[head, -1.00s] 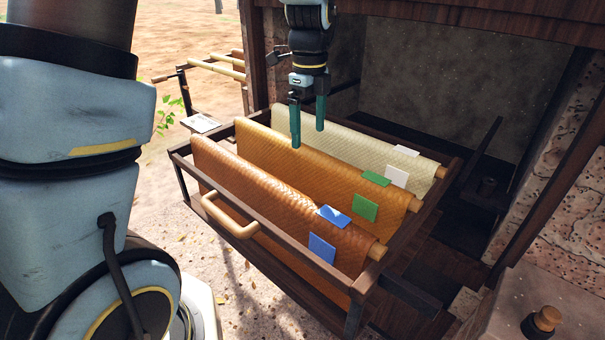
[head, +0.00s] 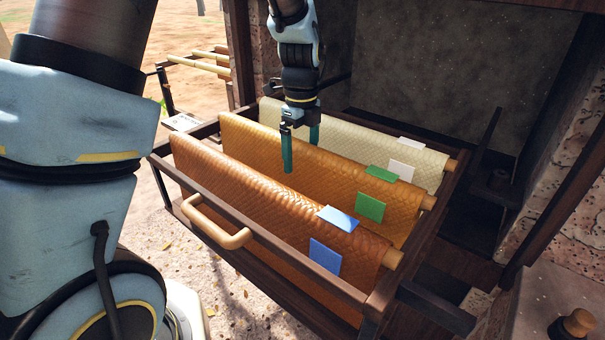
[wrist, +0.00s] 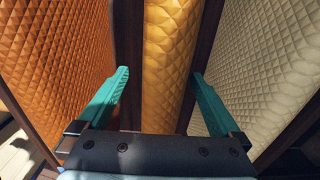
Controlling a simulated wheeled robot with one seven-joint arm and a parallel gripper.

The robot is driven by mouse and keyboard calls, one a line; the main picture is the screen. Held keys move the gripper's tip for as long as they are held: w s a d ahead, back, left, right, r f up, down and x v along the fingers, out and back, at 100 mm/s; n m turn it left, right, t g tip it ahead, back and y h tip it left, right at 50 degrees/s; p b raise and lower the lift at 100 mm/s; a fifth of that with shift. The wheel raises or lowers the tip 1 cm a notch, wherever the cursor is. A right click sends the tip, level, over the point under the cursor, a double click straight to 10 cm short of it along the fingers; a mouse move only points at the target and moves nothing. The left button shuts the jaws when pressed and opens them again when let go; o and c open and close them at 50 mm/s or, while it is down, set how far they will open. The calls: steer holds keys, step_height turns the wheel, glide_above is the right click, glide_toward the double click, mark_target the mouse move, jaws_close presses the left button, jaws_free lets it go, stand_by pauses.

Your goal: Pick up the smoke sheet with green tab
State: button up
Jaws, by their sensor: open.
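The smoke sheet with the green tab (head: 270,168) is amber and hangs over the middle rod of the pulled-out rack. Its green tabs (head: 371,208) are near its right end. My gripper (head: 301,156) is open and points down over this sheet, left of the tabs. In the wrist view, the amber sheet (wrist: 168,65) runs between the two teal fingers (wrist: 160,82), one on each side. In the head view the near finger overlaps the sheet's front face. I cannot tell whether either finger touches it.
A darker orange sheet with blue tabs (head: 240,205) hangs in front, and a cream sheet with white tabs (head: 350,142) behind. The dark rack frame (head: 345,288) with a tan handle (head: 215,226) surrounds them. The smokehouse opening (head: 430,75) lies behind.

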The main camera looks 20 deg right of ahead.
mark_target(303, 171)
steer(key=shift+d+f+p, duration=0.2)
steer(key=shift+f+p, duration=0.85)
steer(key=shift+f, duration=1.65)
jaws_close()
